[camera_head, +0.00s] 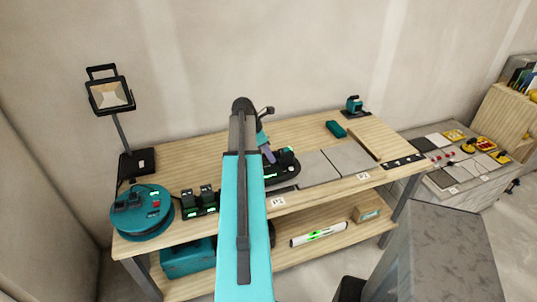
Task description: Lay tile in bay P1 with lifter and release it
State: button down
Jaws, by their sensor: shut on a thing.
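My gripper (268,155) is at the left of the bench's middle, partly hidden behind my teal arm. It is shut on the lifter (284,170), a black tool with green lights. The lifter is at bay P1, behind the P1 label (277,202). A tile under the lifter cannot be made out clearly, nor whether it touches the bed. Two grey tiles (316,168) (351,158) lie side by side to the right, the right one behind the P2 label (363,176).
The wooden bench (190,160) carries a work lamp (110,95), a teal cable reel (141,212) and black chargers (199,201) at left. A teal block (336,129) and a teal tool (354,105) stand at the back right. A spirit level (318,235) lies on the lower shelf.

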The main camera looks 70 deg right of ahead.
aim_at(269, 166)
jog(key=shift+f+b, duration=0.55)
jog(key=shift+f, duration=0.25)
jog(key=shift+f+p, duration=0.35)
jog(key=shift+f, duration=0.5)
dwell(2.9)
jog(key=c, duration=1.5)
grip_release()
jog(key=shift+a, duration=0.1)
jog(key=shift+c, duration=0.2)
jog(key=shift+f, duration=0.15)
jog(key=shift+b+v, duration=1.65)
jog(key=shift+v, duration=5.35)
jog(key=shift+s, duration=0.1)
